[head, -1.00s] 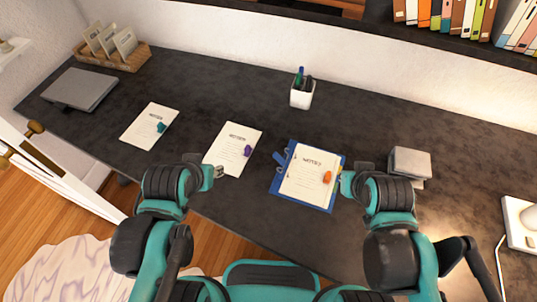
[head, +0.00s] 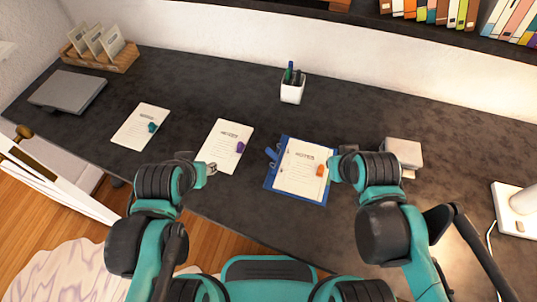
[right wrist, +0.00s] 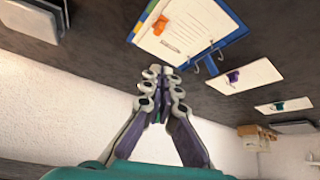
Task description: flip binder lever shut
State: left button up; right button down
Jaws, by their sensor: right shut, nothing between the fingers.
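The blue binder (head: 326,190) lies open on the dark desk, with a white notes page and an orange clip (head: 320,170) on it. Its blue lever (head: 271,153) sticks out at the left edge. In the right wrist view the lever (right wrist: 207,66) shows near curved metal rings, and the binder (right wrist: 237,40) is at the top. My right gripper (head: 333,166) is at the binder's right edge in the head view; its fingers (right wrist: 160,82) are together and empty. My left gripper (head: 211,169) is by the middle notes sheet, left of the binder; its jaws are too small to read.
Notes sheets (head: 222,155) with purple and teal clips lie left of the binder. A pen cup (head: 292,92) stands behind it. A grey stack (head: 403,152) sits just right of my right gripper. Bare desk lies between binder and cup.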

jog(key=w+a+n+g+y+p, duration=0.1)
jog(key=w+a+n+g+p, duration=0.15)
jog(key=w+a+n, duration=0.55)
jog(key=n+g, duration=0.3)
send_over(275, 154)
jog(key=s+a, duration=0.3)
jog(key=a, duration=0.1)
notch_tip(275, 154, down, 4)
jog(key=shift+a+f+p, duration=0.15)
jog(key=shift+f+p, duration=0.05)
jog(key=shift+p, duration=0.2)
jog(key=f+b, duration=0.1)
jog(key=f, duration=0.2)
jog(key=a+f+b, duration=0.1)
jog(key=f+b, duration=0.1)
jog(key=f, duration=0.1)
jog(key=w+f+b, duration=0.1)
jog(key=f, duration=0.3)
jog(key=shift+w+a, duration=0.1)
jog(key=shift+a, duration=0.2)
jog(key=d, duration=0.1)
jog(key=s+d, duration=0.1)
jog(key=d+b, duration=0.1)
jog(key=shift+s+r+y, duration=0.3)
jog(key=shift+s, duration=0.05)
jog(key=shift+s+d, duration=0.15)
jog(key=shift+d, duration=0.05)
jog(key=shift+r, duration=0.1)
